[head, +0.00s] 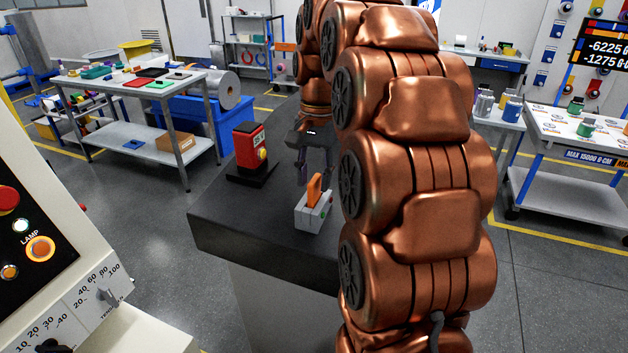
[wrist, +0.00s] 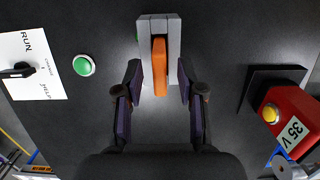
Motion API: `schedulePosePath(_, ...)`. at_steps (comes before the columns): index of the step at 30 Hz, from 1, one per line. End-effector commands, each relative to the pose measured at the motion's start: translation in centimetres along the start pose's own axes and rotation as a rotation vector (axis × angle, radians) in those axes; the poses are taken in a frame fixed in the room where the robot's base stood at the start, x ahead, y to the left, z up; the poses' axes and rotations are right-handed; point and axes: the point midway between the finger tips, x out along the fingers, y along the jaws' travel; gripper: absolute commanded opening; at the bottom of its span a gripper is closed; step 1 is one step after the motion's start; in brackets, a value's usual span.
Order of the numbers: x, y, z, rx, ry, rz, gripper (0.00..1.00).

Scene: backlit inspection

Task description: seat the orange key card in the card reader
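The orange key card (head: 314,188) stands upright in the top of the light grey card reader (head: 311,214) on the dark table. Its lower edge is hidden in the reader, so I cannot tell how deep it sits. In the wrist view the card (wrist: 160,66) shows end-on over the grey reader (wrist: 146,28). My gripper (head: 315,172) is just behind and above the card in the head view. In the wrist view my gripper (wrist: 158,72) is open, one finger on each side of the card, with a gap on both sides.
A red box with a yellow button (head: 250,146) stands on a black base left of the reader; it is at right in the wrist view (wrist: 296,115). A green button (wrist: 83,65) and a white switch panel (wrist: 32,65) lie left there. Dark tabletop (head: 245,215) is bare at front left.

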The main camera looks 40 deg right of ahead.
Motion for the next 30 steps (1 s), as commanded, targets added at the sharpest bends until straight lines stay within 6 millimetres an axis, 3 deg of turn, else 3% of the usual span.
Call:
schedulePosePath(13, -3.7, 0.0, 0.0, -0.001, 0.0, 0.0, 0.39)
schedulePosePath(18, -7.4, -0.1, 0.0, 0.0, 0.002, -0.001, 0.39)
schedulePosePath(30, -10.7, 0.0, 0.1, -0.001, 0.0, 0.0, 0.39)
